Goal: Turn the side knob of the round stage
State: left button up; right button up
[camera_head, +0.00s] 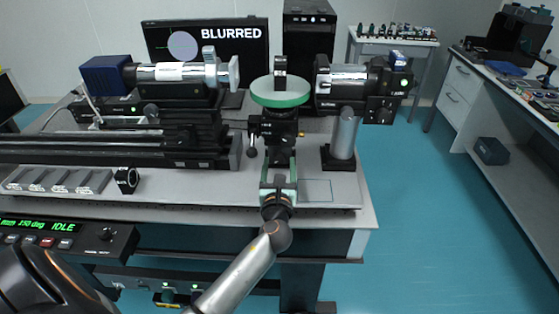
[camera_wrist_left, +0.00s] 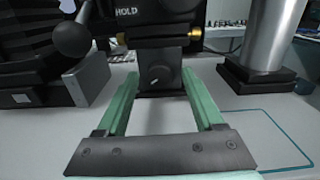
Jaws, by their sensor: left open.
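The round stage (camera_head: 281,98) has a green-rimmed disc on a black mount, in the middle of the table in the head view. A black ball-ended knob (camera_head: 252,153) sticks out at its left; it also shows in the left wrist view (camera_wrist_left: 72,39). A small brass knob (camera_wrist_left: 194,35) is on the right side of the mount. A dark round knob with a white mark (camera_wrist_left: 155,77) is low on the front. My left gripper (camera_head: 278,157) is open and empty, its green fingers reaching toward the lower mount, either side of the marked knob. Contact is unclear. My right gripper is not in view.
A cylindrical post (camera_head: 344,135) stands close right of the stage. A black rail assembly (camera_head: 100,150) fills the left. A screen (camera_head: 205,45) behind reads BLURRED; a control box (camera_head: 75,238) at front left reads IDLE. Bare tabletop (camera_head: 315,190) lies at front right.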

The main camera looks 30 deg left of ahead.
pick_arm(q)
jog(key=shift+x, duration=0.85)
jog(key=shift+c, duration=0.2)
grip_shut()
